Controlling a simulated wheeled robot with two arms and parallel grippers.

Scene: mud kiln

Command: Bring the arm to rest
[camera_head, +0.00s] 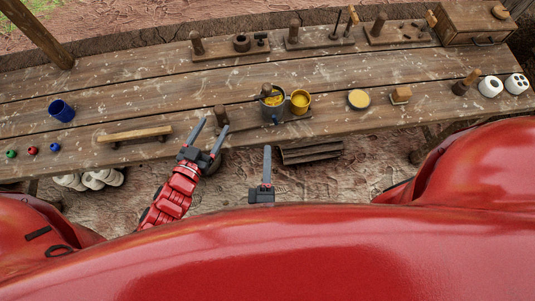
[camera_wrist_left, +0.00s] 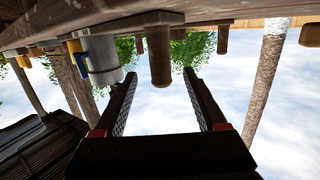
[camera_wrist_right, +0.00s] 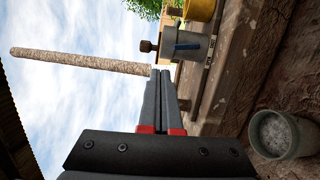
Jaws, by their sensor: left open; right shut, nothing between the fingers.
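My left gripper (camera_head: 208,137) reaches in over the front edge of the wooden table, its two fingers spread apart with nothing between them. It also shows in the left wrist view (camera_wrist_left: 160,95), open below a wooden peg (camera_wrist_left: 160,55). My right gripper (camera_head: 267,165) is in front of the table at the middle; its fingers are together and empty. The right wrist view shows the same closed fingers (camera_wrist_right: 163,98). The rest of the right arm is hidden behind my red body in the head view.
The table (camera_head: 330,110) holds a blue cup (camera_head: 61,110), a grey mug (camera_head: 272,108), a yellow cup (camera_head: 300,102), a wooden bar (camera_head: 134,134) and small coloured balls (camera_head: 33,150). A bucket (camera_wrist_right: 275,134) is below.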

